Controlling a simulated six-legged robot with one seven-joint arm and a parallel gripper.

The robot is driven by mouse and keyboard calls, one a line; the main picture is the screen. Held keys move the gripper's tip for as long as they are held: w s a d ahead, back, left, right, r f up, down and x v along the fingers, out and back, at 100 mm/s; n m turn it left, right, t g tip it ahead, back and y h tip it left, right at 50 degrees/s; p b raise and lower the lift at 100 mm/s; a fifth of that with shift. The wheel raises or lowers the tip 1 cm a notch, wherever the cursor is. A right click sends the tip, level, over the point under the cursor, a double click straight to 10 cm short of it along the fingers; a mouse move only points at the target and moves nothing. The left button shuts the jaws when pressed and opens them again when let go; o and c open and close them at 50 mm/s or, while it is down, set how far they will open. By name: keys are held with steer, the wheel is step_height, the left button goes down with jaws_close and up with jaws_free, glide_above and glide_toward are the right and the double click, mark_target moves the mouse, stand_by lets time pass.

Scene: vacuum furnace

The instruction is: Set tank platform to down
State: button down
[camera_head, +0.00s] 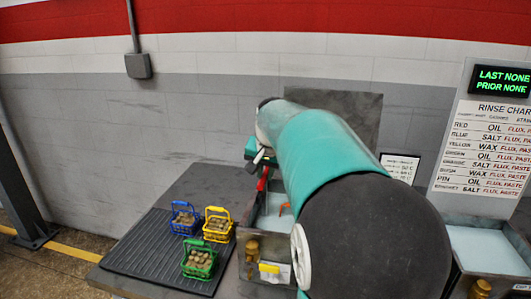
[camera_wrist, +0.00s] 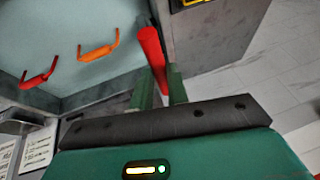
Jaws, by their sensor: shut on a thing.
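My gripper (camera_wrist: 158,78) is shut on a red rod-like handle (camera_wrist: 151,45), which stands between its two green fingers in the wrist view. The handle is beside the wall of a tank (camera_wrist: 65,95) with a pale blue inside. In the head view a piece of the red handle (camera_head: 263,180) shows below my wrist at the tank's left side. My arm covers much of the tank and most of the gripper there. Inside the tank, an orange handle (camera_wrist: 98,49) and a red handle (camera_wrist: 38,75) show in the wrist view. I cannot make out the platform itself or its height.
Blue (camera_head: 185,219), yellow (camera_head: 218,225) and green (camera_head: 199,259) baskets of brownish pieces stand on a black ribbed mat (camera_head: 140,258), left of the tank. A second tank (camera_head: 487,249) is at the right, below a rinse chart (camera_head: 485,150) and a lit display (camera_head: 502,81).

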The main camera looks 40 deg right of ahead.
mark_target(266, 183)
steer(key=shift+f, duration=1.8)
steer(key=c, duration=1.4)
jaws_free()
steer(key=shift+w+d+f, duration=0.1)
steer(key=shift+o, duration=0.2)
steer(key=v, duration=1.4)
steer(key=s+a+f+n+y, duration=0.1)
steer(key=s+a+f+n, duration=0.4)
steer(key=a, duration=0.6)
steer(key=s+a+f+n+t+y, duration=0.1)
steer(key=s+a+f+n, duration=0.4)
steer(key=s+a+f, duration=0.5)
steer(key=shift+s+a, duration=1.05)
steer(key=shift+s, duration=0.1)
